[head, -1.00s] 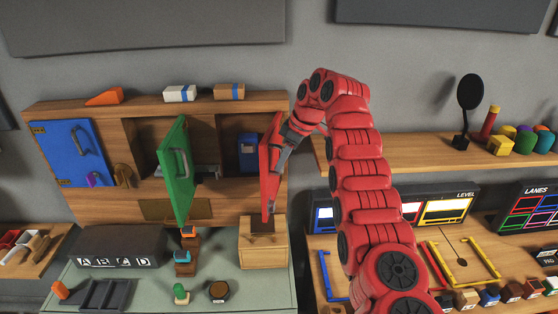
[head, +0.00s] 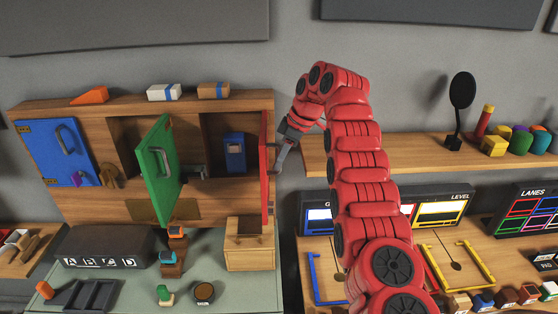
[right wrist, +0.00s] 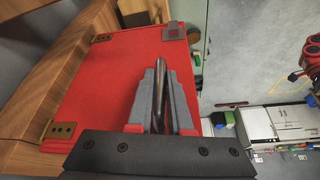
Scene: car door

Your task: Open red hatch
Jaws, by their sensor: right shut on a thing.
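The red hatch (head: 264,185) stands swung out from the wooden cabinet, nearly edge-on in the head view, and the compartment beside it is exposed. In the right wrist view the red hatch (right wrist: 108,72) fills the left and middle, with hinges on its lower left edge. My right gripper (head: 280,160) is at the hatch's outer face on its right side. In the right wrist view my right gripper (right wrist: 160,85) is shut on the hatch's dark handle (right wrist: 159,98); the fingers partly hide it. My left gripper is not in view.
A green door (head: 160,170) stands open left of the red hatch, and a blue door (head: 55,150) is shut. A blue object (head: 235,155) sits in the exposed compartment. A wooden box (head: 250,258) stands below the hatch. A shelf (head: 400,155) is at right.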

